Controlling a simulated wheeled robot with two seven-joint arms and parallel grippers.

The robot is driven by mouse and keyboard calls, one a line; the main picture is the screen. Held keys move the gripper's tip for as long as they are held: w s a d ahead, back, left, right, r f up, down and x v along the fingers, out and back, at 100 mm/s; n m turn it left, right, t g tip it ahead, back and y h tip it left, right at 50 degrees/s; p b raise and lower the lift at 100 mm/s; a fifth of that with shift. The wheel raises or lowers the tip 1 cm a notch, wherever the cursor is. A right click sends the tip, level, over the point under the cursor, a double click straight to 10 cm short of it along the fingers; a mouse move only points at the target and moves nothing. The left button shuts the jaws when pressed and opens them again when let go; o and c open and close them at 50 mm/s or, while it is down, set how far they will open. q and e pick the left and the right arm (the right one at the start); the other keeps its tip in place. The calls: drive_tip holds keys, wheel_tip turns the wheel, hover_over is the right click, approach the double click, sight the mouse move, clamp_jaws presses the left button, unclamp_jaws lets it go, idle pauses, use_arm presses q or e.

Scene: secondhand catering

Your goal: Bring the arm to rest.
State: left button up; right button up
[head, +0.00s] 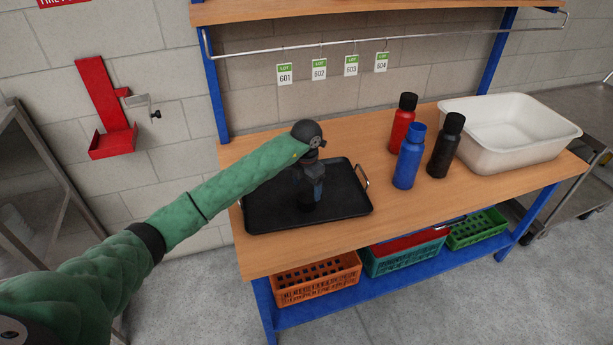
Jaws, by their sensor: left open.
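My left arm, in a green sleeve, reaches in from the left in the head view. Its gripper (307,200) points down over the black tray (262,217) on the wooden bench top. The gripper is open. Its dark fingers blend with the tray, so I cannot tell whether they touch it or whether something dark stands between them. My right gripper is not in view.
A red bottle (402,123), a blue bottle (409,158) and a black bottle (445,147) stand right of the tray. A white tub (510,150) is farther right. A rail (400,38) with lot tags runs above. Crates (317,280) sit below.

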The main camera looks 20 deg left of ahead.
use_arm(q)
wheel_tip(320, 180, up, 4)
drive_tip(key=shift+r+b, duration=0.25)
drive_tip(key=shift+b, duration=0.55)
drive_tip(key=shift+r, duration=0.6)
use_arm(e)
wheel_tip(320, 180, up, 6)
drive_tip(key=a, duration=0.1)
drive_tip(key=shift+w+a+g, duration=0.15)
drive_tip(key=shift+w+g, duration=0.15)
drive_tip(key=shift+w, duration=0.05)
